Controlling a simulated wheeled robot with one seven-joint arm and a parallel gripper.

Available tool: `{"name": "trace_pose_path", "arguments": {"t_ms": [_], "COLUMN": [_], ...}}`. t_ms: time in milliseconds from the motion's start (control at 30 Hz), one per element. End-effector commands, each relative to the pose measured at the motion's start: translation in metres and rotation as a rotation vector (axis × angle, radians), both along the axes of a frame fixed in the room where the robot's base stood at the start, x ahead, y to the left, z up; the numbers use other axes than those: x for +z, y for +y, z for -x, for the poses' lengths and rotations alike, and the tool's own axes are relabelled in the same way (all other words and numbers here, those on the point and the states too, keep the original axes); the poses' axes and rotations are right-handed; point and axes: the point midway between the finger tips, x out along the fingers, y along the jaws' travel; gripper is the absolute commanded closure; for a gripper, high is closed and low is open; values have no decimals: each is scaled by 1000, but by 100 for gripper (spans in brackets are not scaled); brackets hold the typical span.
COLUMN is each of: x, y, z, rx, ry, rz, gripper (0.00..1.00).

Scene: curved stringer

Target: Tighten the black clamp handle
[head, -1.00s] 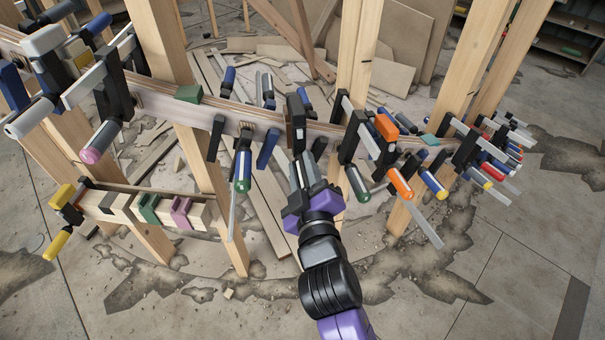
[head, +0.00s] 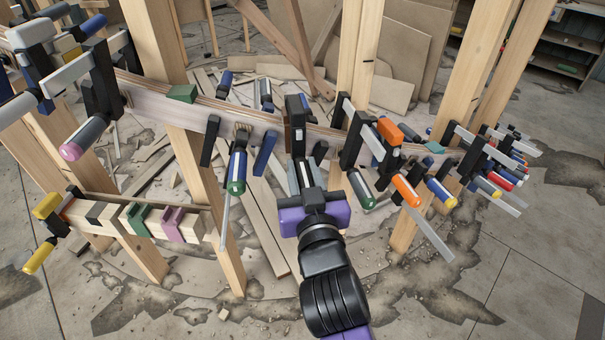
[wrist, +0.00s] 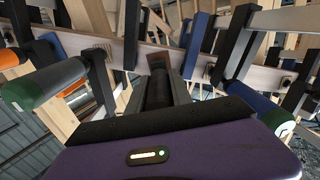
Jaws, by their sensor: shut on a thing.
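The black clamp (head: 297,128) sits on the curved wooden stringer (head: 268,118) near the middle of the head view, with its handle hanging down from it. My gripper (head: 306,176) comes up from below and is shut on the black handle (wrist: 158,88), which shows as a dark cylinder at the middle of the wrist view. My fingers hide much of the handle in the head view. How tight the clamp is cannot be told.
A green-tipped clamp handle (head: 237,172) hangs close left, another green-tipped handle (head: 361,190) close right. Orange and yellow handles crowd farther right. Wooden posts (head: 192,165) stand around the stringer. Loose boards and debris lie on the floor.

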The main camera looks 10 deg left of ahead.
Motion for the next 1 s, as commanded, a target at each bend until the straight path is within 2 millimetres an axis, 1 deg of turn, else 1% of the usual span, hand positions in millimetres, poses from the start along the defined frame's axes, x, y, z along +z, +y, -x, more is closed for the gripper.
{"name": "trace_pose_path", "arguments": {"t_ms": [33,600,633,700,733,1000], "x": [-3,-2,-2,-2,-2,-1], "y": [-1,-1,-1,-1,-1,0], "z": [0,0,0,0,0,0], "rx": [-1,-2,-2,-1,-1,-1], "ry": [8,17,17,16,16,13], "rz": [-9,-38,-38,-38,-38,-38], "gripper": [100,100,70,57,52,52]}}
